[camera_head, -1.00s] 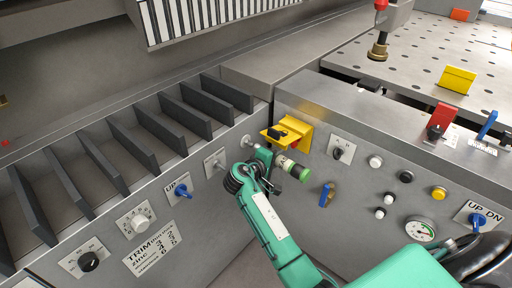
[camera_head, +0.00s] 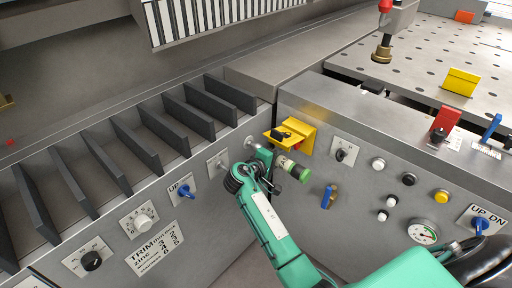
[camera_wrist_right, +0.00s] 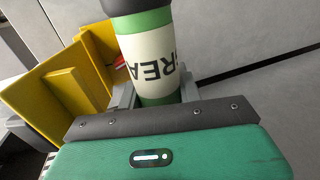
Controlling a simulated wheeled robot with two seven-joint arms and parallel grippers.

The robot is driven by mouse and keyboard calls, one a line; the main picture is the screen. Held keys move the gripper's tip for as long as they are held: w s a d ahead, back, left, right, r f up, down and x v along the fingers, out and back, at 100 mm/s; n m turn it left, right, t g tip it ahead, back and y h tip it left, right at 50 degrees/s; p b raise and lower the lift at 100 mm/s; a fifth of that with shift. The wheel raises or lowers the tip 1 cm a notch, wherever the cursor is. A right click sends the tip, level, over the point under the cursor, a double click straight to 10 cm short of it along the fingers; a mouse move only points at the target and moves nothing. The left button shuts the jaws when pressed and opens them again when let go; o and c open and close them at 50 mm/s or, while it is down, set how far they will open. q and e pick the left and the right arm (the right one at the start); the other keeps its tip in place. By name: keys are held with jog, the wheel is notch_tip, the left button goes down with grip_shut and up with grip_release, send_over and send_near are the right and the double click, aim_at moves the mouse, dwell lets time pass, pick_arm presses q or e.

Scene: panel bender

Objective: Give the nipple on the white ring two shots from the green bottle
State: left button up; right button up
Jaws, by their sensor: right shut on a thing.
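The green bottle (camera_head: 293,168) has a pale label band and a green end. It is tilted in front of the grey machine's front panel, below the yellow bracket. My right gripper (camera_head: 270,165) is shut on it. In the right wrist view the bottle (camera_wrist_right: 150,60) shows a cream label reading "GREA", between the fingers of the gripper (camera_wrist_right: 157,93). A small metal fitting (camera_head: 250,142) sticks out of the panel just left of the bottle. I cannot make out a white ring around it, and the gripper partly covers that area. My left gripper is out of view.
The yellow bracket (camera_head: 301,134) with a black knob juts out close above the bottle. A plate with a small knob (camera_head: 217,163) and a blue switch (camera_head: 184,191) are to the left.

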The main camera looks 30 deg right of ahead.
jog(key=shift+w+a, duration=0.2)
jog(key=shift+w, duration=0.25)
jog(key=shift+s+d, duration=0.1)
jog(key=shift+s, duration=0.1)
dwell(0.4)
jog(key=shift+s+d+p, duration=0.35)
jog(key=shift+s+p, duration=0.3)
jog(key=shift+s, duration=0.2)
jog(key=shift+w+a, duration=0.25)
jog(key=shift+w, duration=0.3)
jog(key=shift+w+a, duration=0.2)
jog(key=shift+w, duration=0.3)
dwell(0.8)
jog(key=shift+s+d, duration=0.1)
jog(key=shift+s, duration=0.1)
jog(key=shift+s+r, duration=0.1)
jog(key=shift+s, duration=0.05)
jog(key=shift+s+d+p, duration=0.35)
jog(key=shift+s+p, duration=0.2)
jog(key=shift+s, duration=0.15)
dwell(0.4)
